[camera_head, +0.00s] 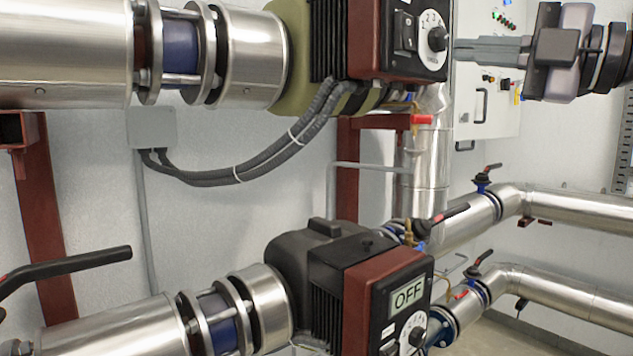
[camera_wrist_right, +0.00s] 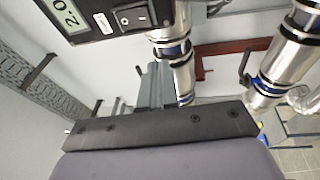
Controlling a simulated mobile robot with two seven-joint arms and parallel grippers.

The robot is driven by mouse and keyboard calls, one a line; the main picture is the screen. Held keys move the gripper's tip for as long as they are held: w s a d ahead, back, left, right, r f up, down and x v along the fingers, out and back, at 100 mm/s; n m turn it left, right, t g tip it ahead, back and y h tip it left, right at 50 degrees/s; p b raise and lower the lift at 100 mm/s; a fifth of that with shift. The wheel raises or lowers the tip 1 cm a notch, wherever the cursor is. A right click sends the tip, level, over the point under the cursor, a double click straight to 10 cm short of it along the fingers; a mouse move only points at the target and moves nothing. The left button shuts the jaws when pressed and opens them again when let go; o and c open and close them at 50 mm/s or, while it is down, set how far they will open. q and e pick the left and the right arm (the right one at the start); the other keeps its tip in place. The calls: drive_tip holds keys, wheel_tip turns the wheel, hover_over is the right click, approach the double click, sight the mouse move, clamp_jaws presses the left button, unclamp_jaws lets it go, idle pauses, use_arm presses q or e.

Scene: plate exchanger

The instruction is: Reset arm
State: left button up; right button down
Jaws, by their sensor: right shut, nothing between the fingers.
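My right gripper (camera_head: 462,50) comes in from the right at the top of the head view. Its fingers are together and empty, pointing left at the upper pump's control box (camera_head: 418,40). The fingertips look close to the dial knob (camera_head: 437,39), but I cannot tell the exact gap. In the right wrist view the closed fingers (camera_wrist_right: 154,80) show below the box's rocker switch (camera_wrist_right: 134,17) and display (camera_wrist_right: 68,14), which is partly cut off. My left gripper is not in view.
A lower pump (camera_head: 330,275) has a display (camera_head: 407,294) reading OFF. Steel pipes (camera_head: 575,212) with lever valves run right. A white cabinet (camera_head: 488,120) stands behind my right gripper. A black lever handle (camera_head: 75,264) is at lower left. Grey hoses (camera_head: 250,172) hang along the wall.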

drive_tip(key=w+a+f+m+g+y, duration=0.1)
drive_tip(key=w+a+f+y, duration=0.15)
drive_tip(key=f, duration=0.65)
drive_tip(key=w+a+f+m+y, duration=0.1)
drive_tip(key=a+f+y, duration=0.2)
drive_tip(key=f, duration=0.6)
drive_tip(key=s+d+f+m+t+h+p, duration=0.15)
drive_tip(key=f+m+t+h, duration=0.4)
drive_tip(key=f+m, duration=0.55)
drive_tip(key=d+f+m+t+h, duration=0.35)
drive_tip(key=f+m+h, duration=0.25)
drive_tip(key=f, duration=0.8)
drive_tip(key=s+f+m+g+h, duration=0.3)
drive_tip(key=s+f+g, duration=0.1)
drive_tip(key=s+f, duration=0.7)
drive_tip(key=s+f+m+g+h, duration=0.3)
drive_tip(key=s+f, duration=0.9)
drive_tip(key=f, duration=0.6)
drive_tip(key=d+g+h, duration=0.1)
drive_tip(key=g, duration=0.1)
drive_tip(key=shift+f+m+g, duration=0.3)
drive_tip(key=shift+m, duration=0.1)
drive_tip(key=shift+s, duration=0.1)
